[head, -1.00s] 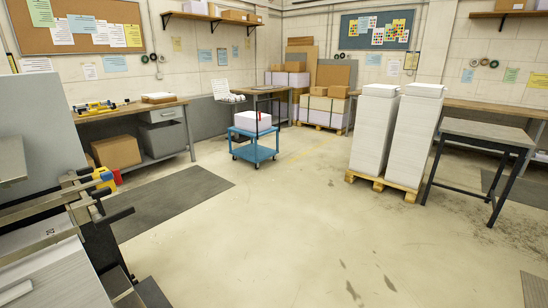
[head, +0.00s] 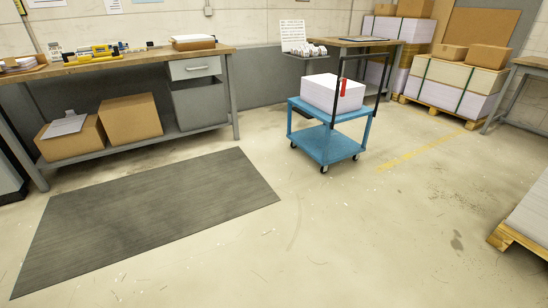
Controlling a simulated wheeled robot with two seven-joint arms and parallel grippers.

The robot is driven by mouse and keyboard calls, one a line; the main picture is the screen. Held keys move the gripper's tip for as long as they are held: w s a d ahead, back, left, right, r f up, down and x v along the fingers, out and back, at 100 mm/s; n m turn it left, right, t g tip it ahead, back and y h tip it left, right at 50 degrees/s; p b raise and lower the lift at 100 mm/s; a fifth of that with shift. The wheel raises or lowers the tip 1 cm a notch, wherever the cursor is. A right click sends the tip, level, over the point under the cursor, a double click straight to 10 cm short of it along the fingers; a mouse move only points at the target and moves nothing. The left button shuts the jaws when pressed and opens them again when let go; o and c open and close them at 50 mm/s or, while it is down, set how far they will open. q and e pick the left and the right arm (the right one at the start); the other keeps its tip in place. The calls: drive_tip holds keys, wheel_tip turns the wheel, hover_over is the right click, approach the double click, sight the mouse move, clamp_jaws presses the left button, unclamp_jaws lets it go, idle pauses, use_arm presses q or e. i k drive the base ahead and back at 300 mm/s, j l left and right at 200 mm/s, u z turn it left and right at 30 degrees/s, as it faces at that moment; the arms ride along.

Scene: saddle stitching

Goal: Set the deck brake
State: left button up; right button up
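A blue two-level cart (head: 328,145) on dark casters stands right of centre in the head view. A white block (head: 325,92), perhaps a paper stack, sits on its upper deck. A black upright frame rises at the cart's right side. A small red part (head: 343,88) shows on or near that frame, in front of the white block. It may be a lever or a tag; I cannot tell which, nor whether any brake is set. Neither of my grippers is in view.
A grey mat (head: 150,220) lies on the floor at left. A workbench (head: 130,60) with cardboard boxes (head: 130,118) below lines the left wall. A table (head: 365,46) stands behind the cart. A pallet (head: 515,240) is at the right edge. Floor before the cart is clear.

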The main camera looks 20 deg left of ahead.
sight(344, 80)
drive_tip(key=i+l+u, duration=0.1)
drive_tip(key=i, duration=0.8)
